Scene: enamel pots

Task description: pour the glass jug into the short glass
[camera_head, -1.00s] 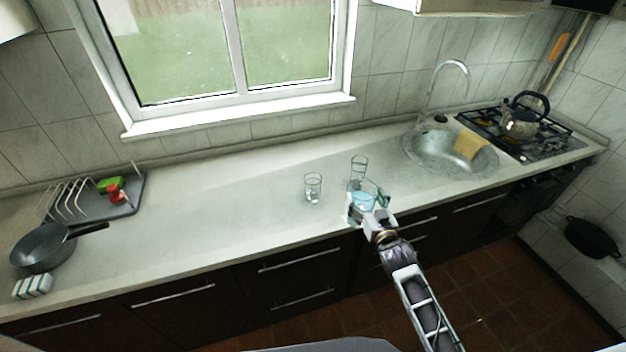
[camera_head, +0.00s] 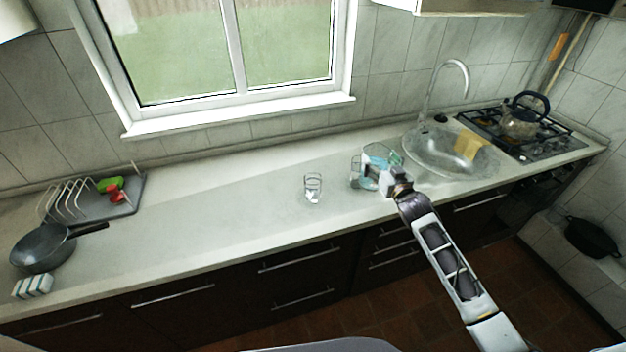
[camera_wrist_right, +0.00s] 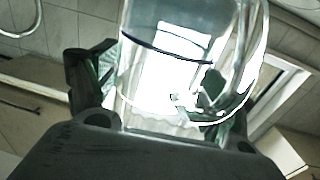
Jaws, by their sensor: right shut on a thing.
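The short glass (camera_head: 313,187) stands upright near the middle of the counter. A taller glass (camera_head: 355,172) stands to its right, close beside the jug in the picture. The clear glass jug (camera_head: 375,157) has bluish liquid low in it and is raised near the taller glass; I cannot tell how far it tilts. My right gripper (camera_head: 388,176) is shut on the jug from the right. In the right wrist view the jug (camera_wrist_right: 185,60) fills the upper middle between the dark fingers (camera_wrist_right: 155,95). My left gripper is not in view.
The sink (camera_head: 450,155) with a yellow cloth (camera_head: 469,145) is right of the jug, then a stove with a kettle (camera_head: 523,122). A pan (camera_head: 42,250), dish rack (camera_head: 85,200) and sponge (camera_head: 32,286) are at the far left.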

